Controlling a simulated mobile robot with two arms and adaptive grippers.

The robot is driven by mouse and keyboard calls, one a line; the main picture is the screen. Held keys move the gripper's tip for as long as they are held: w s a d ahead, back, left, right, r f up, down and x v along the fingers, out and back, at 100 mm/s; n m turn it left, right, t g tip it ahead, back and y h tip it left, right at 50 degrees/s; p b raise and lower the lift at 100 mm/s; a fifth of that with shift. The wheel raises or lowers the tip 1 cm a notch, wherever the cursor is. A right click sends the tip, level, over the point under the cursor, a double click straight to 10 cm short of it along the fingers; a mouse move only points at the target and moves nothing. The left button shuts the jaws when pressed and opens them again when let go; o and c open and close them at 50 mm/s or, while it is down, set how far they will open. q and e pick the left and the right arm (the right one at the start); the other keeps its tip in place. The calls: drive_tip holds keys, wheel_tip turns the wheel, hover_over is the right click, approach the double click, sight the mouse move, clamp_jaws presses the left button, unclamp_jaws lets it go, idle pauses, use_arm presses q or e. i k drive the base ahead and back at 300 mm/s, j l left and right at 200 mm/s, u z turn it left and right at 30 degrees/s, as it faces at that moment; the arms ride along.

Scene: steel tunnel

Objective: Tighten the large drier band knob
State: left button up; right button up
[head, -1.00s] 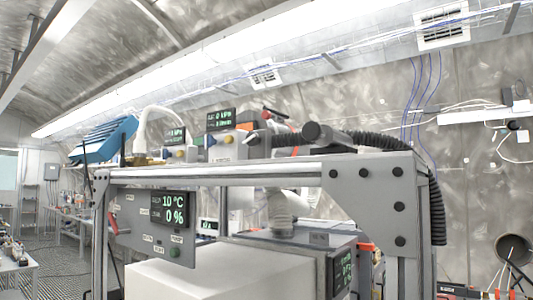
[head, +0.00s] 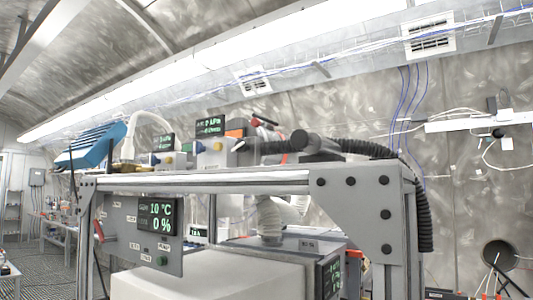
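I cannot pick out the large drier band knob for certain. The hose runs right and hangs down past the frame's right corner. A pale ribbed hose (head: 269,216) stands under the rail, on a grey unit with a green display (head: 329,277). Whether a band or knob sits on either hose is too small to tell. Neither of my grippers is in view.
The grey metal frame (head: 345,185) fills the centre and carries a panel with a display (head: 157,217). Small display boxes (head: 210,150) and a blue finned unit (head: 92,146) stand on top. A pale box (head: 210,278) sits inside. An aisle with grated floor (head: 40,262) lies left.

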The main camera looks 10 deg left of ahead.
sight(241, 145)
drive_tip(key=k+j+u, duration=0.1)
drive_tip(key=u, duration=0.3)
drive_tip(key=k+j+u, duration=0.1)
drive_tip(key=u, duration=0.25)
drive_tip(key=j+u, duration=0.25)
drive_tip(key=u, duration=0.15)
drive_tip(key=k+j+u, duration=0.1)
drive_tip(key=u, duration=0.25)
drive_tip(key=j, duration=0.1)
